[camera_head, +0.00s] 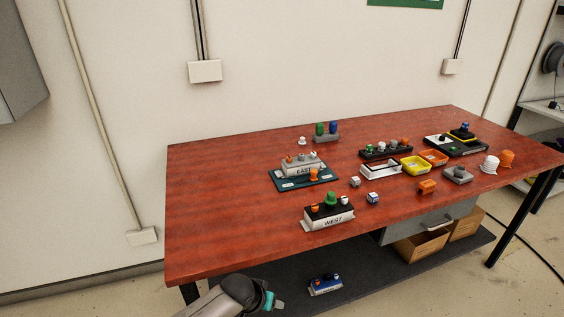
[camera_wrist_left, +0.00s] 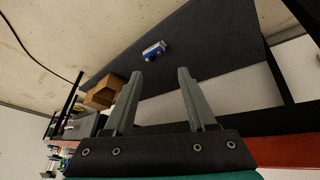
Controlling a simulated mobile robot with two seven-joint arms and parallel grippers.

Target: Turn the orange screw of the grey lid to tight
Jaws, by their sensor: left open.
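A grey box marked EAST (camera_head: 303,170) stands on a dark green base (camera_head: 285,184) at the middle of the red table, in the head view. Its grey top carries several small knobs, one of them orange (camera_head: 289,158); I cannot tell surely whether this is the grey lid's screw or how tight it is. A larger orange knob (camera_head: 314,174) stands at its front right. My left gripper (camera_wrist_left: 158,82) is open and empty in the left wrist view, pointing at the lower shelf. In the head view its arm is low, in front of the table, well away from the EAST box.
The red table (camera_head: 215,215) is bare at the left. A WEST box (camera_head: 329,217) stands near the front edge; trays, knobs and blocks crowd the right. A blue-and-white box (camera_head: 325,286) lies on the dark lower shelf (camera_wrist_left: 215,45). The front edge lies between my arm and the tabletop.

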